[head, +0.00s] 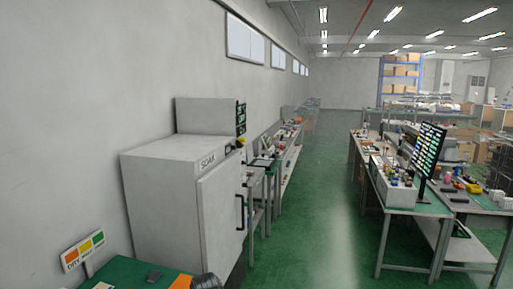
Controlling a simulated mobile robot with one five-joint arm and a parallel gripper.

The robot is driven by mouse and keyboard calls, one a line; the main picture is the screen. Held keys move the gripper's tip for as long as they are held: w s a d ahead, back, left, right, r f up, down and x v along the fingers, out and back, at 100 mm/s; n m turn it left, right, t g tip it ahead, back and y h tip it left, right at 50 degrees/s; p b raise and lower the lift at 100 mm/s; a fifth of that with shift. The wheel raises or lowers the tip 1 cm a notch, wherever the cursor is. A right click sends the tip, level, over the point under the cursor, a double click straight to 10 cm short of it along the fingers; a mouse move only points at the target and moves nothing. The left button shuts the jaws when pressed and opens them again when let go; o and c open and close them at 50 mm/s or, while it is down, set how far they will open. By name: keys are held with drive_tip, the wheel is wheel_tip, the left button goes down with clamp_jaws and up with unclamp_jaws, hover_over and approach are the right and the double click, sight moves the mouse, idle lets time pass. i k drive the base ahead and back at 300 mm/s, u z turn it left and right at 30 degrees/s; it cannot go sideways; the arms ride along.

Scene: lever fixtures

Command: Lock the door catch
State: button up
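A grey cabinet labelled SOAK (165,205) stands against the left wall. Its door (222,215) is on the side facing the aisle and looks closed, with a black vertical handle (240,212). A small dark and yellow part (240,142) sits near the top far corner of the door. It may be the catch, but it is too small to tell its position.
A green-topped bench (132,272) with a DRY sign (83,250) stands at the near left. Cluttered workbenches line the wall beyond the cabinet. Another bench (465,250) with a display board (428,150) stands at right. The green floor (310,240) between is clear.

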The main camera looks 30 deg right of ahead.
sight(242, 140)
drive_tip(key=z, duration=0.05)
drive_tip(key=k, duration=0.3)
drive_tip(key=z, duration=1)
drive_tip(key=i, duration=1.75)
drive_tip(key=u, duration=0.6)
